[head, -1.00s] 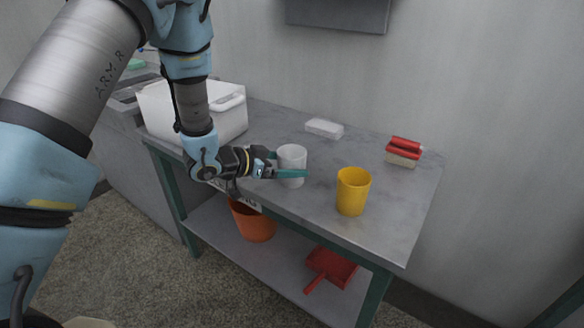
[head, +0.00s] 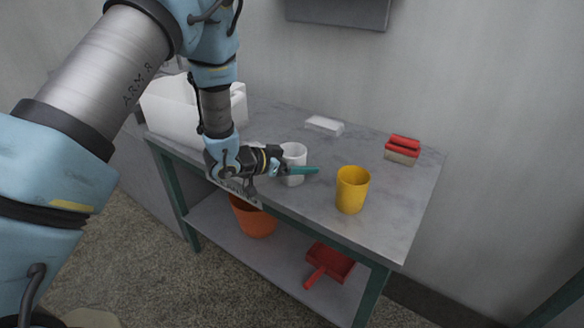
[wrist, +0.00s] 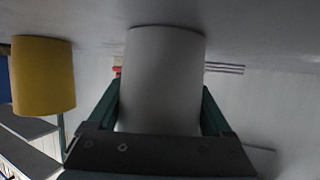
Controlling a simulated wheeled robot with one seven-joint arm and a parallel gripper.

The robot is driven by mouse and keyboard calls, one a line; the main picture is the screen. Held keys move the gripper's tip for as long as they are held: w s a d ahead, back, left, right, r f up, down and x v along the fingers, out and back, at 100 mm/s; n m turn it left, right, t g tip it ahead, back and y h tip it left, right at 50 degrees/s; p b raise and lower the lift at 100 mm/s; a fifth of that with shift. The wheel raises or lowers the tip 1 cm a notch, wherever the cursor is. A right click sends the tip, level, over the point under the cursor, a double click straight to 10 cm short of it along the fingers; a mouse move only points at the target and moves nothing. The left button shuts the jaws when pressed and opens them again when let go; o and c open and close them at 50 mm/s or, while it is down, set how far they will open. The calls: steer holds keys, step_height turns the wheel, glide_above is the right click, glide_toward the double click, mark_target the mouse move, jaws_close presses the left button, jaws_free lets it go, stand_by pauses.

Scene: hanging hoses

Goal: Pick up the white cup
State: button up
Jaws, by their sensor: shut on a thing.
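The white cup (head: 293,152) stands upright on the grey table, near its front edge. My gripper (head: 298,168) reaches it from the left, with its green fingers on either side of the cup wall, shut on it. The near finger crosses the front of the cup, and the far finger is mostly hidden behind it. In the wrist view the white cup (wrist: 163,75) fills the space between the two fingers. It appears to rest on the table, with no clear gap under it.
A yellow cup (head: 352,190) stands to the right of the white cup. A red-handled brush (head: 403,149) and a small white box (head: 324,125) lie farther back. A white bin (head: 170,115) is at the left. An orange bucket (head: 255,220) and red dustpan (head: 329,264) sit on the lower shelf.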

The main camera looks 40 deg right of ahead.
steer(key=c, duration=0.5)
steer(key=shift+r, duration=0.15)
